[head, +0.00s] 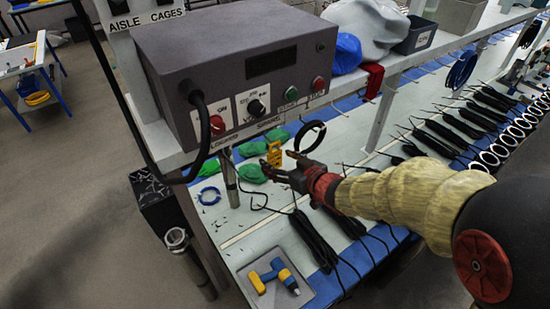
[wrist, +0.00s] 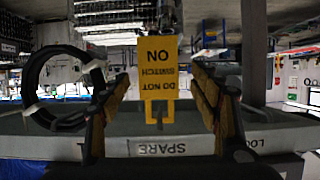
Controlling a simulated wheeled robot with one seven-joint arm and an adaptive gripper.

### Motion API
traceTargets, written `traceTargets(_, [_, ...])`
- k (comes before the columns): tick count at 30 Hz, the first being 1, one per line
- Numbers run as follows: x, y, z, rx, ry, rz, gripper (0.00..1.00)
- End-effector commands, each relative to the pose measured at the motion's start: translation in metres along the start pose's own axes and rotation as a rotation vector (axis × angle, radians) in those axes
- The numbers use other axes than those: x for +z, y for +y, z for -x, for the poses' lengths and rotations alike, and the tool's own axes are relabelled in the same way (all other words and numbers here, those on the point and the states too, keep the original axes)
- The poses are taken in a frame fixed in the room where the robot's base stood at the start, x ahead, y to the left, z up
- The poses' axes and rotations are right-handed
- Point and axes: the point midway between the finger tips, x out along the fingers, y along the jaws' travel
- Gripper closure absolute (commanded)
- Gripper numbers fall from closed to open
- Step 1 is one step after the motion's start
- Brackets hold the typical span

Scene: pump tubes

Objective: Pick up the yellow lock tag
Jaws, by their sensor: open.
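The yellow lock tag (head: 274,153) is by the front edge of the shelf, below and to the right of the grey control box. In the wrist view the tag (wrist: 159,68) is upright on the picture's centre line, with its words "DO NOT SWITCH ON" upside down and a narrow yellow loop at its lower end. My gripper (head: 281,164) is open close to the tag. In the wrist view the fingers of my gripper (wrist: 161,92) stand either side of the tag, with a gap on both sides. I cannot tell whether the tag is fully between the fingertips in depth.
A black cable ring (head: 311,136) hangs right beside my gripper; it also shows left of the fingers in the wrist view (wrist: 31,88). The grey control box (head: 240,60) stands above. Green bundles (head: 252,173) and black tubes (head: 312,240) lie on the bench below.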

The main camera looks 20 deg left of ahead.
Motion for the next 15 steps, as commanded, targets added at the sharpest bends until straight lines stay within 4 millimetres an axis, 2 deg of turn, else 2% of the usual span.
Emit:
traceTargets(6, [0.0,0.001,-0.026,-0.001,-0.001,0.0,0.38])
traceTargets(15, [0.0,0.002,-0.028,0.001,-0.001,-0.001,0.38])
